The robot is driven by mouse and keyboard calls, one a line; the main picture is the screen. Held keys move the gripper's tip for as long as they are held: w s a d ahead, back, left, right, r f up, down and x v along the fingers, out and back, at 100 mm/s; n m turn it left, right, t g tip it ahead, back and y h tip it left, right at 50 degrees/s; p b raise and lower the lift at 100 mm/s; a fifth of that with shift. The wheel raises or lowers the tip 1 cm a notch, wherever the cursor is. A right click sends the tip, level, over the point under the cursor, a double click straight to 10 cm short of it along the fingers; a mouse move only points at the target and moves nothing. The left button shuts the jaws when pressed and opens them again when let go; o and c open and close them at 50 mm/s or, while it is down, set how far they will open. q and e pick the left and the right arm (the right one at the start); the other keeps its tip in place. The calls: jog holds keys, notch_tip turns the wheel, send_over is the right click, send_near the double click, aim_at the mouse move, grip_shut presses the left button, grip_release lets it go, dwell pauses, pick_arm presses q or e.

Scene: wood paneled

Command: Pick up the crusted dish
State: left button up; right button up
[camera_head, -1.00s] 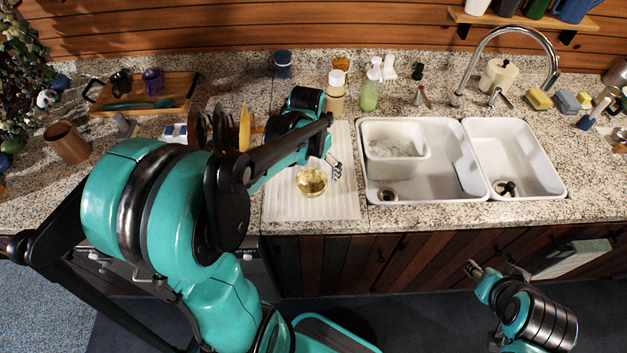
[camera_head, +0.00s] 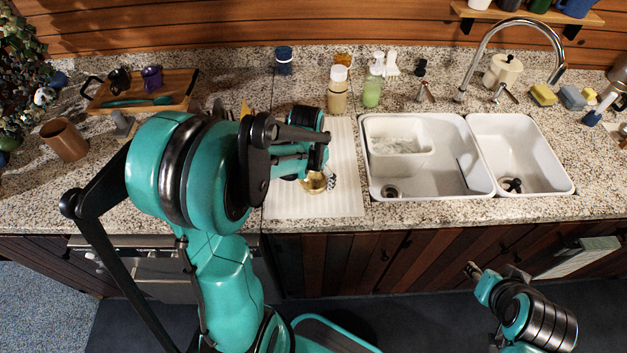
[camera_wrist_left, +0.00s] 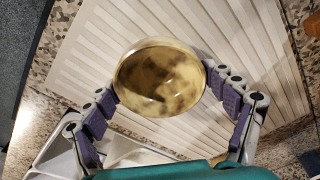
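The crusted dish is a small round yellowish bowl (camera_head: 313,185) with dark brown stains inside. It sits on the white ribbed drying mat (camera_head: 292,207), left of the sink. In the left wrist view the bowl (camera_wrist_left: 158,80) is seen from above, its whole rim visible. My left gripper (camera_wrist_left: 163,92) is open, with its purple-padded fingers spread on either side of the bowl's near part. Whether either finger touches it cannot be told. In the head view my left gripper (camera_head: 328,176) partly hides the bowl. My right gripper (camera_head: 474,270) is low in front of the cabinets, far from the bowl.
A white double sink (camera_head: 455,190) lies right of the mat. A soap bottle (camera_head: 372,92) and a beige bottle (camera_head: 338,97) stand behind the mat. A wooden tray (camera_head: 180,83) and a brown cup (camera_head: 64,139) are at left. My left arm hides the dishes left of the mat.

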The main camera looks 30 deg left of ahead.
pick_arm(q)
jog(key=c, duration=0.5)
